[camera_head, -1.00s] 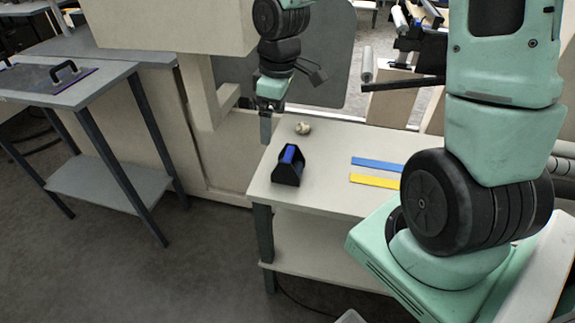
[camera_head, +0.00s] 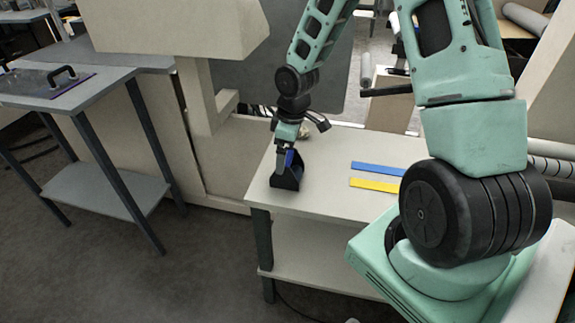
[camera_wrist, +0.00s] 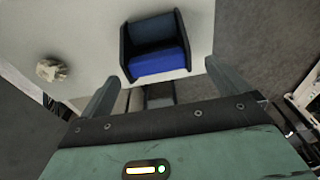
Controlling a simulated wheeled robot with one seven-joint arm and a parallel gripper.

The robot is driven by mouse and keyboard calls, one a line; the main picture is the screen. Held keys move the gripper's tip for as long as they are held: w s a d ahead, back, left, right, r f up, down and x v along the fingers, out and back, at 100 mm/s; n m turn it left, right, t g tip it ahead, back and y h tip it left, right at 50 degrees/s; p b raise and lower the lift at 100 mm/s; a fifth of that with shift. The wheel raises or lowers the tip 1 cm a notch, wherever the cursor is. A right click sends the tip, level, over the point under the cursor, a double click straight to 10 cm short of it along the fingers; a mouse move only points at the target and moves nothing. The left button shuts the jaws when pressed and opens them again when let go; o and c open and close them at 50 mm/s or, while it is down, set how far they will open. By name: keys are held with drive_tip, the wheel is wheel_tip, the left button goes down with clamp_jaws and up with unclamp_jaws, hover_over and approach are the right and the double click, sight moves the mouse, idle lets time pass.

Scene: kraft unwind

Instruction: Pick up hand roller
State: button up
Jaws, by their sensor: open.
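A black holder-like object (camera_head: 289,180) with a blue part stands on the pale table, near its left end. I cannot tell for sure whether this, or the blue part in it, is the hand roller. In the wrist view the black object (camera_wrist: 126,55) has dark side walls, and its blue part (camera_wrist: 158,64) lies between them. My gripper (camera_head: 284,160) is above it in the head view and hides part of it. In the wrist view my gripper (camera_wrist: 162,74) is open, its two fingers apart on either side of the object, with nothing held.
A crumpled pale lump (camera_wrist: 52,70) lies on the table beside the object; it is partly hidden behind my gripper in the head view (camera_head: 304,133). A blue strip (camera_head: 378,168) and a yellow strip (camera_head: 374,185) lie to the right. A grey side table (camera_head: 60,100) stands at left.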

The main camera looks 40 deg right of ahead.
sight(288, 181)
drive_tip(key=shift+d+f, duration=0.1)
drive_tip(key=shift+f, duration=2.7)
drive_tip(key=c, duration=1.1)
